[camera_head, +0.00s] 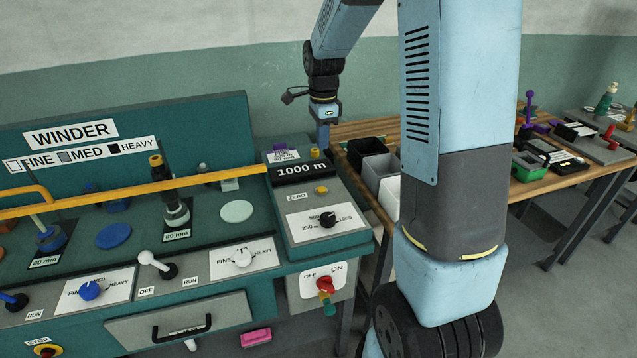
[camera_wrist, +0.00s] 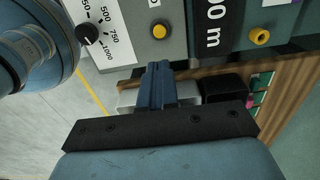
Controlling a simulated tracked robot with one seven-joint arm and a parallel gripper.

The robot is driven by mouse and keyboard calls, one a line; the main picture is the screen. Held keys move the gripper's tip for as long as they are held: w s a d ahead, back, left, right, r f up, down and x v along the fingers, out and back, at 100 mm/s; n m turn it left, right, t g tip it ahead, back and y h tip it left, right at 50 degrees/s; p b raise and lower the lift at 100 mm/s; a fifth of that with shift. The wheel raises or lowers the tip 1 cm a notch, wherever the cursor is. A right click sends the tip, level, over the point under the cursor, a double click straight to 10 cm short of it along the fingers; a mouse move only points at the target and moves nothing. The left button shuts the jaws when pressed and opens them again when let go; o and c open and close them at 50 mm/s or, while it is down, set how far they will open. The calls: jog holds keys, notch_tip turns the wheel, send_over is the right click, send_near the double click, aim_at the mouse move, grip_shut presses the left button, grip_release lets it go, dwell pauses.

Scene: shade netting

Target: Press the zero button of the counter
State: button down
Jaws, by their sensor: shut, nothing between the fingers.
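The counter (camera_head: 285,222) is a grey and teal box at the right end of the winder bench, with a black display reading 1000 m. Its small yellow zero button (camera_head: 321,190) sits below the display beside the ZERO label. In the wrist view the zero button (camera_wrist: 159,31) shows near the top, between the dial and the display. My gripper (camera_head: 323,138) is above the rear of the counter, apart from the zero button. In the wrist view its blue fingers (camera_wrist: 157,68) are together and empty, and the button appears beyond their tips.
Another yellow button (camera_head: 315,153) stands behind the display; it also shows in the wrist view (camera_wrist: 259,36). A black dial (camera_head: 328,219) lies below the zero button. A yellow rail (camera_head: 130,190) crosses the winder. Open bins (camera_head: 380,168) stand on the wooden table to the right.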

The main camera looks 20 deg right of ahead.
jog(key=shift+a+f, duration=0.1)
jog(key=shift+a, duration=0.05)
send_near(321, 189)
notch_tip(321, 189, down, 7)
dwell(0.6)
